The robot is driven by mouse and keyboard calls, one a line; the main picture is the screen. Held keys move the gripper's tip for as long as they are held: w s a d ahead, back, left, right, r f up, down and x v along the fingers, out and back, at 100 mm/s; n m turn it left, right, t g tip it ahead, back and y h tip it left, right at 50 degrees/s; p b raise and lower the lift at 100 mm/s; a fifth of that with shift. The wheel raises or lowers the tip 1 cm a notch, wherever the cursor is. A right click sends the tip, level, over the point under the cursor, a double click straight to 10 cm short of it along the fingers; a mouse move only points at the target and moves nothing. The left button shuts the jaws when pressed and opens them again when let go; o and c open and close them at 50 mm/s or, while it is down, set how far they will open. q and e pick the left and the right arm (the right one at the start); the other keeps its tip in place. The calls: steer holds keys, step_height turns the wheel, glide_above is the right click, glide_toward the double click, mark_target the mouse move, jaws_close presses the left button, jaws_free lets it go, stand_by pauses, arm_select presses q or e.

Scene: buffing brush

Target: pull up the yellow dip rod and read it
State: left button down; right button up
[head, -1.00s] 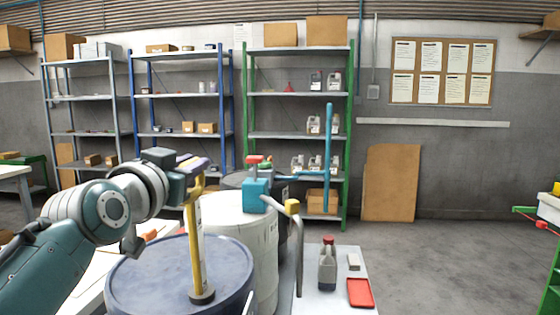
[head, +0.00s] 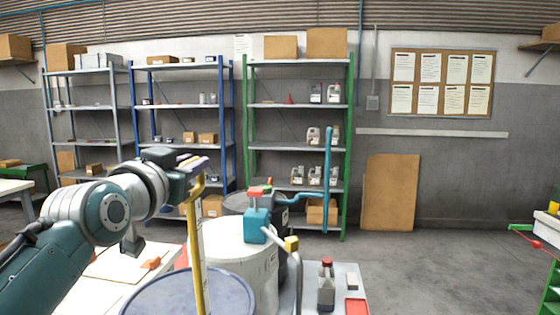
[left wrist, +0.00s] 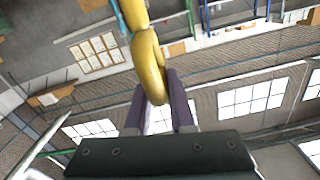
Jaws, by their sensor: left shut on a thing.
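The yellow dip rod (head: 196,250) stands upright over the dark blue drum (head: 180,295) in the head view. My left gripper (head: 197,164) is at its top, shut on the handle. In the left wrist view, the rod's rounded yellow handle (left wrist: 150,65) lies between the two purple fingers of my left gripper (left wrist: 165,100). The rod's lower end and the drum's opening are below the head view's edge. No scale marks can be read on the rod. My right gripper is not in view.
A white drum (head: 240,262) with a teal pump (head: 258,225) stands right behind the rod. A grey bottle (head: 326,288) and a red tray (head: 356,307) are on a table at the right.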

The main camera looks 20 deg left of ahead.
arm_select(q)
steer(key=c, duration=0.8)
jaws_free()
steer(key=shift+s, duration=0.15)
steer(key=b+v, duration=0.1)
steer(key=v, duration=0.8)
steer(key=shift+s, duration=0.35)
